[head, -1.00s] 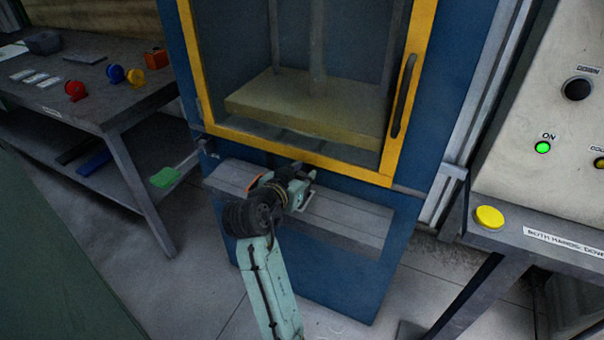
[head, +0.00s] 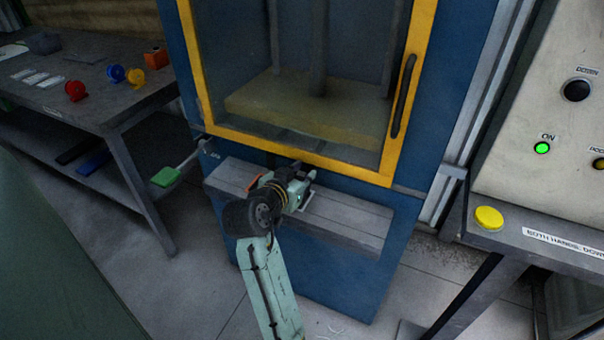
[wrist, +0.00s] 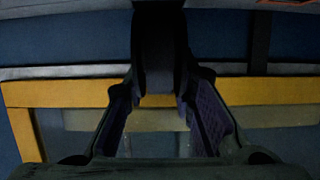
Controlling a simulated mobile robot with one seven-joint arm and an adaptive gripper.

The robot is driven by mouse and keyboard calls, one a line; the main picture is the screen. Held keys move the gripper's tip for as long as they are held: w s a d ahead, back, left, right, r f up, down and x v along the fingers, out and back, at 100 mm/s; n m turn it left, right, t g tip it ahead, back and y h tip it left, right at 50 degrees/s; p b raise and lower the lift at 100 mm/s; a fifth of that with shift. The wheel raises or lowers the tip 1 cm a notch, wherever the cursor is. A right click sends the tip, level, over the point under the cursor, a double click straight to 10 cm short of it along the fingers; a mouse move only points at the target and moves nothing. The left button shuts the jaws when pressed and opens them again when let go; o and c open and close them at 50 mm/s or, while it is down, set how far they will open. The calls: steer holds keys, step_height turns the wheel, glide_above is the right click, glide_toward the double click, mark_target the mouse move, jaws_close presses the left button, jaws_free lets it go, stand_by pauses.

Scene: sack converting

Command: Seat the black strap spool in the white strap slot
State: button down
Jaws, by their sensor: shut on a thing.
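My gripper (wrist: 163,92) shows in the wrist view with its two fingers closed in on a dark object, which I take for the black strap spool (wrist: 160,45). Its shape is hard to make out in the dark picture. In the head view my wrist is over the grey ledge of the blue press and hides the fingers and the spool. I cannot make out the white strap slot for certain in either view.
The blue press has a yellow-framed door (head: 290,154) above its grey ledge (head: 350,215). A table (head: 110,105) at left holds red (head: 75,91), blue (head: 116,73) and yellow (head: 135,76) round pieces. A control panel (head: 545,80) and yellow button (head: 489,218) stand at right.

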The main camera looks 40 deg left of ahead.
steer(key=shift+f+b, duration=1.1)
steer(key=shift+f, duration=0.55)
steer(key=c, duration=1.3)
jaws_free()
steer(key=shift+r, duration=0.1)
steer(key=v, duration=1.2)
